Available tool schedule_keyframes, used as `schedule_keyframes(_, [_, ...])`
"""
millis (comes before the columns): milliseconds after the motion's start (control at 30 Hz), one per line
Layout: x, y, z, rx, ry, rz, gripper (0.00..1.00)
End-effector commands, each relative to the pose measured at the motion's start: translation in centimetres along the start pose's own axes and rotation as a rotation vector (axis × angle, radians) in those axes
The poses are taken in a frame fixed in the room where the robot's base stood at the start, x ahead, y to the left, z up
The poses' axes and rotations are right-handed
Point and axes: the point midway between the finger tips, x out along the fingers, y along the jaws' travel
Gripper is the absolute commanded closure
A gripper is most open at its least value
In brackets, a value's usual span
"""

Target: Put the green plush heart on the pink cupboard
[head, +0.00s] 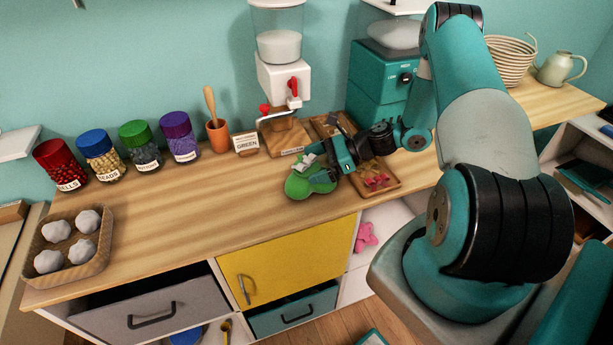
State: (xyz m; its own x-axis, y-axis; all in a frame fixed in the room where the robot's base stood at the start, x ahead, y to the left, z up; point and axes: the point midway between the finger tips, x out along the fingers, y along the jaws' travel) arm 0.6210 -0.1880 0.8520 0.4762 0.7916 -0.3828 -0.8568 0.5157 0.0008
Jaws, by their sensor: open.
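A green plush heart (302,188) lies on the wooden counter near its front edge, left of the wooden trays. My gripper (314,170) is open right over the heart, with its fingers pointing left and partly covering it. I cannot tell whether the fingers touch the heart. I do not see a pink cupboard door in this view; my arm blocks much of the right side.
A wooden tray (388,171) with a pink item stands right of the heart. A sign reading GREEN (245,143) and a dispenser (283,80) stand behind. Several jars and a basket (98,262) are at left. The counter's middle is clear. A yellow door (290,262) is below.

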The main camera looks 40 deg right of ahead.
Motion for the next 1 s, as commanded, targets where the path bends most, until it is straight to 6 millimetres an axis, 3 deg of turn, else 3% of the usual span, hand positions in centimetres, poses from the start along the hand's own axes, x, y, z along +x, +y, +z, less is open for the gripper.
schedule_keyframes(233, [0.2,0.0,-0.1,0.0,0.0,-0.002,0.0])
schedule_keyframes(300, [0.2,0.0,0.0,0.0,0.0,-0.002,0.15])
schedule_keyframes(700, [0.1,-0.1,0.2,-0.001,0.0,-0.001,0.15])
schedule_keyframes(867, [-0.5,-0.1,1.5,-0.003,0.0,-0.002,0.15])
schedule_keyframes(1000, [-1.5,-0.1,4.0,-0.005,0.001,-0.002,0.15])
